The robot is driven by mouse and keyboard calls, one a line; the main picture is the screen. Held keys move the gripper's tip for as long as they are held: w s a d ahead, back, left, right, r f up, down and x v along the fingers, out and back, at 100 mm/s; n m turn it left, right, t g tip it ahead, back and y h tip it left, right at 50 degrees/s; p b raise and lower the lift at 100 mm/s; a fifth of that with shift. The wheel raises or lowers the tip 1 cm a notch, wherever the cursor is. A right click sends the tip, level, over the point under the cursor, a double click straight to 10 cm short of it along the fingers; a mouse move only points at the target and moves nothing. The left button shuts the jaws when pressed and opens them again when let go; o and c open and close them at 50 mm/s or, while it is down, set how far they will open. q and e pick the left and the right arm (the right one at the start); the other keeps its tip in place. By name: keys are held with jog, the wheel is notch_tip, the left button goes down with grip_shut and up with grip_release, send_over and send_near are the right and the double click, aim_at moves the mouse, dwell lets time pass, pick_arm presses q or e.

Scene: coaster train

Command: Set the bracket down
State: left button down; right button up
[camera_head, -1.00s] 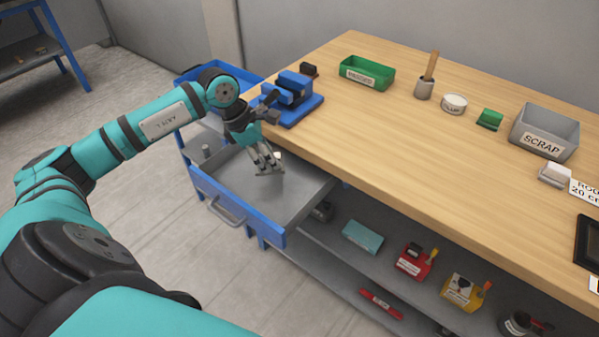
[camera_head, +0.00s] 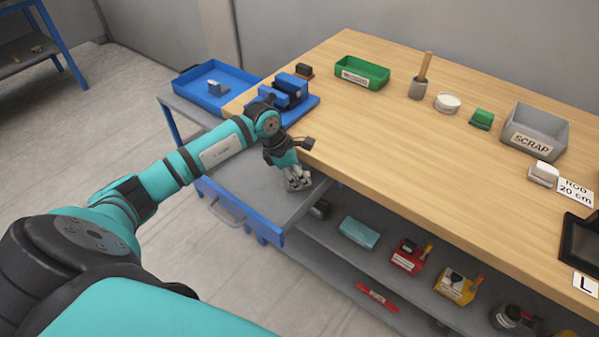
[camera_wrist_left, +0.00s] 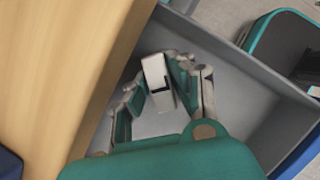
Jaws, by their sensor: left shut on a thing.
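The bracket (camera_wrist_left: 158,82) is a pale grey piece with a dark notch, seen in the left wrist view between the fingers of my left gripper (camera_wrist_left: 160,95). My left gripper (camera_head: 299,183) is shut on it, pointing down over the open grey drawer (camera_head: 250,180) beside the bench edge. In the head view the fingers mostly hide the bracket. I cannot tell whether it touches the drawer floor (camera_wrist_left: 225,85). My right gripper is not in view.
The wooden bench top (camera_head: 400,130) borders the drawer. A blue vise (camera_head: 288,95) stands on its corner; a blue tray (camera_head: 190,75) with a small grey piece (camera_head: 214,88) lies behind the drawer. A green bin (camera_head: 362,72) and grey scrap bin (camera_head: 535,130) stand farther back.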

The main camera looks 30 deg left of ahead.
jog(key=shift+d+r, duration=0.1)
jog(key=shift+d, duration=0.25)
pick_arm(q)
jog(key=shift+f, duration=0.1)
jog(key=c, duration=1.1)
grip_release()
jog(key=shift+c, duration=0.2)
jog(key=shift+s, duration=0.1)
jog(key=shift+a+r, duration=0.15)
jog(key=shift+r, duration=0.2)
jog(key=b+v, duration=0.1)
jog(key=v, duration=1)
jog(key=shift+r, duration=0.25)
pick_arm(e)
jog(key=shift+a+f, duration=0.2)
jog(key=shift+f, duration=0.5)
